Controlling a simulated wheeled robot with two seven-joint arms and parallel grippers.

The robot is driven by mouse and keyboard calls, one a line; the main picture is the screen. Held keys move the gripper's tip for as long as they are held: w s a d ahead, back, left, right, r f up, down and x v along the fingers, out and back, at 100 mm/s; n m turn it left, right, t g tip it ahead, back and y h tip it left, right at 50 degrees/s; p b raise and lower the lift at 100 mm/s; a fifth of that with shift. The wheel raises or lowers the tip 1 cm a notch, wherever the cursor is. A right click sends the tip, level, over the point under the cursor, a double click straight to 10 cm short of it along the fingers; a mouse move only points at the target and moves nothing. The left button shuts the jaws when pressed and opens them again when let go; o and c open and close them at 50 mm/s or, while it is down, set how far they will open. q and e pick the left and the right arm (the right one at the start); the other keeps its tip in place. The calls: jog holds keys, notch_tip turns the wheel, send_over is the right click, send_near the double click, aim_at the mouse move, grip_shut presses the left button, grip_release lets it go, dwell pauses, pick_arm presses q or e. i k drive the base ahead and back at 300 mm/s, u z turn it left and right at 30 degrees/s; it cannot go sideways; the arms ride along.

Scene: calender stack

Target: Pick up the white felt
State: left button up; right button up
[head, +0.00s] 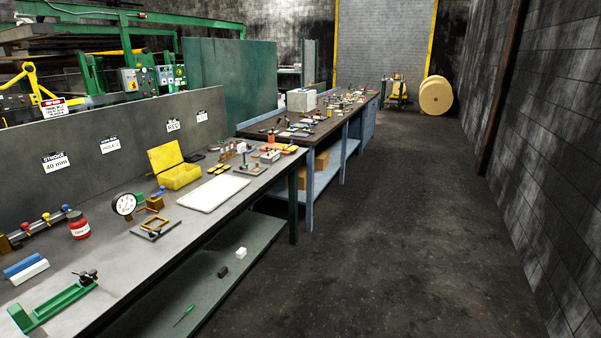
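No object is clearly marked as felt. A flat white rectangular sheet or tray (216,191) lies on the grey bench top (110,268), to the right of an open yellow box (178,175). A white bar (29,272) lies at the near left of the bench, beside a blue bar (24,264). A small white block (241,253) sits on the lower shelf (222,273) near a black block (223,272). I cannot tell which white thing is the felt. Neither of my grippers shows in the head view.
The bench also holds a green fixture (55,306), a red jar (78,225), a round dial gauge (124,205) and a small brass-coloured frame (154,228). A second bench (325,127) stands farther back. The dark floor (400,230) on the right is clear up to the wall.

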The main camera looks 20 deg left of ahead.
aim_at(25, 275)
jog(key=i, duration=2)
jog(key=u, duration=0.8)
jog(key=i, duration=0.95)
jog(key=u, duration=1.75)
jog(key=i, duration=0.75)
jog(key=u, duration=0.6)
